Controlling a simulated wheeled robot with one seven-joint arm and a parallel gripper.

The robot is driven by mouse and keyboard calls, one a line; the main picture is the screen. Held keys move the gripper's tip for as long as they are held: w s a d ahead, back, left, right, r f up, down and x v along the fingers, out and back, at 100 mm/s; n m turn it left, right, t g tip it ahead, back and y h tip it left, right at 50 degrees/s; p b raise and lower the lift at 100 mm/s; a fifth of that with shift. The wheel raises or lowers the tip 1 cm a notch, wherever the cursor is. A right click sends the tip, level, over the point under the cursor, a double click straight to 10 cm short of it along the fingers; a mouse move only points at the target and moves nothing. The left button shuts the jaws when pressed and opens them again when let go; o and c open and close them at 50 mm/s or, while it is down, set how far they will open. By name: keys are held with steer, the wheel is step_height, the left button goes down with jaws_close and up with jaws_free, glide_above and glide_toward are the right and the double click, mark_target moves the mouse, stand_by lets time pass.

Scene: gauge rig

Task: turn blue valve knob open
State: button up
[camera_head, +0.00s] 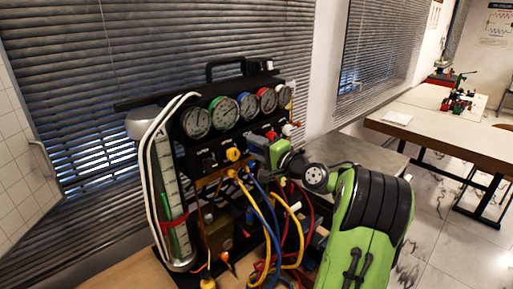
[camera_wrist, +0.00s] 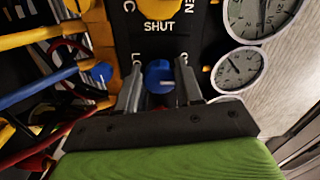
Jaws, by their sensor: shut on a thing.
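The blue valve knob (camera_wrist: 159,78) sits on the black panel between my two grey fingers in the wrist view. My gripper (camera_wrist: 158,68) is shut on it, with one finger on each side. A short pale mark shows on the knob's face. The lettering beside the knob is mostly covered by the fingers. In the head view my green arm reaches in from the right to the panel, and the blue knob cannot be made out there.
A yellow knob (camera_wrist: 160,7) labelled SHUT is close by; another view of a yellow knob (camera_head: 233,154) is on the panel front. Round gauges (camera_head: 224,112) line the top. Blue, yellow and red hoses (camera_head: 270,225) hang below. A glass-tube flowmeter (camera_head: 170,190) stands left.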

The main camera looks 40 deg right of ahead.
steer(key=o, duration=1)
steer(key=shift+o, duration=0.2)
steer(key=s+b, duration=0.1)
steer(key=s, duration=1.5)
steer(key=shift+d, duration=0.2)
steer(key=shift+w, duration=0.1)
